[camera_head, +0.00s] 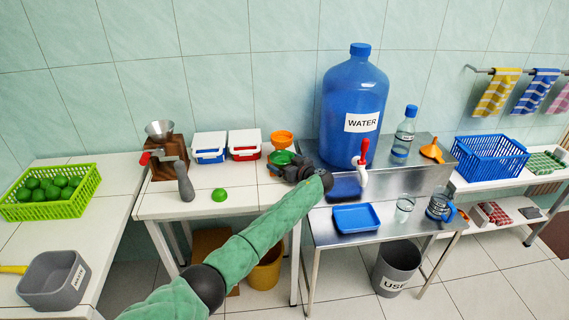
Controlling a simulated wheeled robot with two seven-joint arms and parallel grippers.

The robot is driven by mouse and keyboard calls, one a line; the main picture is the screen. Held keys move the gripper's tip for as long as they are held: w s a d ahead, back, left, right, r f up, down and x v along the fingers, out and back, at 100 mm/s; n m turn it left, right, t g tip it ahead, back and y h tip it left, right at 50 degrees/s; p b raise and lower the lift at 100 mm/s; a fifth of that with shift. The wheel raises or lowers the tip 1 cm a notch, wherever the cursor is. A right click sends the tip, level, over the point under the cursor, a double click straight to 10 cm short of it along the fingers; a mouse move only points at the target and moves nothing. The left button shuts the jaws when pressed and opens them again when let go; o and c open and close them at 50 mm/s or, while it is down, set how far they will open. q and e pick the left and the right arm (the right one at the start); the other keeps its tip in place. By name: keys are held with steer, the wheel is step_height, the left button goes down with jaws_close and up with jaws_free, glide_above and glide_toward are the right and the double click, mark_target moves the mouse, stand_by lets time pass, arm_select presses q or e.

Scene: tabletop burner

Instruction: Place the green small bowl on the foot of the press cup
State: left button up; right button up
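A small green bowl (280,157) sits near the right back of the left-hand white table, directly below an orange cup (282,137), which looks like the press cup. The foot of the press is mostly hidden by the bowl and my gripper. My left gripper (276,172) reaches in from the right side of the bowl, its dark fingers at or just in front of the bowl's lower edge. Whether the fingers touch or grip it is too small to tell. My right gripper is out of view.
A grinder (163,150) and two lidded boxes (209,147) stand behind. A large blue water jug (352,105) and blue tray (357,217) are to the right.

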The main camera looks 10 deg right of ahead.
arm_select(q)
steer(key=shift+d+r, duration=0.1)
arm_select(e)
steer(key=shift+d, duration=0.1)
arm_select(q)
steer(key=shift+r+p, duration=0.2)
steer(key=shift+p, duration=0.15)
steer(key=shift+s+d+f+b, duration=0.15)
steer(key=shift+s+d+b, duration=0.3)
steer(key=shift+s, duration=0.35)
steer(key=b+v, duration=0.2)
steer(key=v, duration=0.6)
steer(key=shift+s+d, duration=0.15)
steer(key=shift+s, duration=0.1)
steer(key=shift+s+d+r+b, duration=0.35)
steer(key=shift+s+d+r, duration=0.1)
steer(key=shift+s, duration=0.25)
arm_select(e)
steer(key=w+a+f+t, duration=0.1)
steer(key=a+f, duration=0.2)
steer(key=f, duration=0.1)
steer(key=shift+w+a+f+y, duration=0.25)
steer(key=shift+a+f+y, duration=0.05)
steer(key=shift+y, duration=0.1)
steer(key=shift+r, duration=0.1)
